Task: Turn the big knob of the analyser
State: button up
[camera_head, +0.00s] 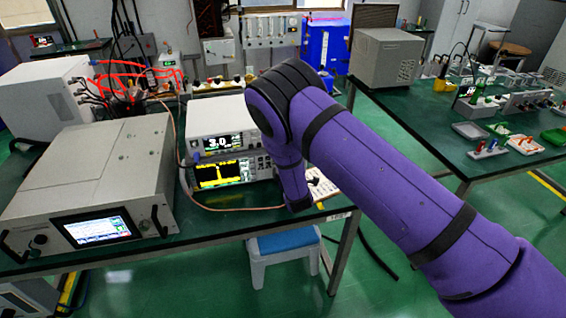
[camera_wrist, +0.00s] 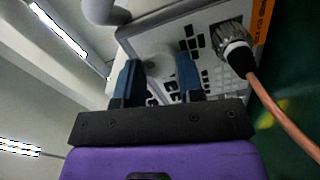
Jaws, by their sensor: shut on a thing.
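The analyser (camera_head: 222,172) is the lower unit of a stack on the left bench, with a yellow trace on its screen. My arm covers the right part of its front in the head view, so the big knob and my gripper are hidden there. In the wrist view the analyser's pale front panel (camera_wrist: 213,88) with dark keys is close ahead. The pale round big knob (camera_wrist: 158,66) lies between the blue fingers of my gripper (camera_wrist: 159,72). The fingers are shut on its sides. The knob's turn angle cannot be told.
A metal connector (camera_wrist: 232,45) with a copper-coloured cable (camera_wrist: 283,110) sticks out of the panel right of my fingers. Another instrument (camera_head: 222,125) sits on top of the analyser. A large grey box (camera_head: 95,185) with a screen stands to its left.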

jog(key=o, duration=0.9)
jog(key=v, duration=1.1)
jog(key=shift+w, duration=0.1)
